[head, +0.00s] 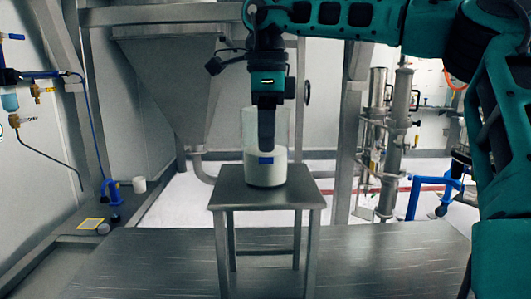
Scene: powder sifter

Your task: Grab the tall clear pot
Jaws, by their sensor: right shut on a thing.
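The tall clear pot (277,168) stands upright on a small metal table (230,194). It is a see-through cylinder with white contents in its lower half. My right gripper (266,150) comes down from above at the pot, pointing straight down. Its finger overlaps the pot's near side, with a blue tip in front of the white part. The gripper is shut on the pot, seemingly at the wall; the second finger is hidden. My left gripper is not in view.
A metal hopper (165,75) hangs behind the table at left. Steel cylinders and pipes (390,140) stand at the right. A small white cup (139,184) and blue fittings sit on the left ledge. The metal floor plate (150,265) around the table is clear.

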